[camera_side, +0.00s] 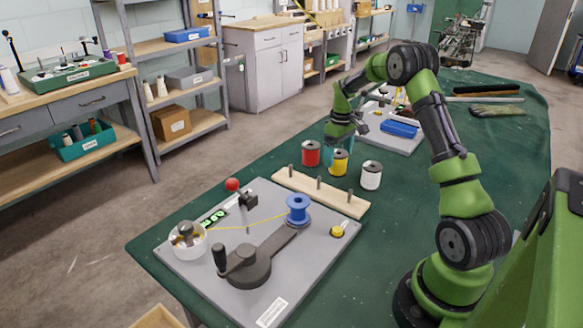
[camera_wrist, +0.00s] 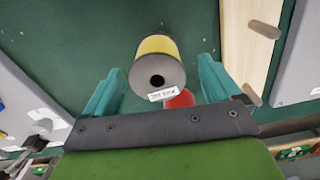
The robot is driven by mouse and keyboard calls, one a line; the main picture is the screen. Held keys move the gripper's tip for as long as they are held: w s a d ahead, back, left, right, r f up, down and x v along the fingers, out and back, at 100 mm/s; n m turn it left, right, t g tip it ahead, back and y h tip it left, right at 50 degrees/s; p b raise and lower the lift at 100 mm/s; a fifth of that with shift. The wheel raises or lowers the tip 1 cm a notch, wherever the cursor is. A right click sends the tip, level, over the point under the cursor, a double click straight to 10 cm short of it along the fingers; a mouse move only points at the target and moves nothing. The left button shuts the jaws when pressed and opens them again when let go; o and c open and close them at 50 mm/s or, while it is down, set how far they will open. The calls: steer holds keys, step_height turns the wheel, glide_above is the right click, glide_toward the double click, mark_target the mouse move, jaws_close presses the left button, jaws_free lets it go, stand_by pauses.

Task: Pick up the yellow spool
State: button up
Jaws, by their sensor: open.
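The yellow spool (camera_side: 339,163) stands upright on the green cloth, between a red spool (camera_side: 311,153) and a white spool (camera_side: 371,175). My gripper (camera_side: 339,148) is open just above it, with its teal fingers pointing down. In the wrist view, the yellow spool (camera_wrist: 157,47) lies between and slightly beyond the two open fingers, with a gap on each side. Its end with a dark hole and a white label faces the camera. The red spool (camera_wrist: 182,99) is partly hidden behind it there. Nothing is held.
A wooden board (camera_side: 320,190) with three upright pegs lies in front of the spools. Nearer is a grey plate (camera_side: 188,262) with a crank, a blue spool (camera_side: 298,209) and a yellow thread.

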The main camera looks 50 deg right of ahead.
mark_target(338, 161)
step_height(338, 161, down, 4)
steer(key=shift+d+r, duration=0.15)
steer(key=shift+r, duration=0.05)
steer(key=c, duration=1.2)
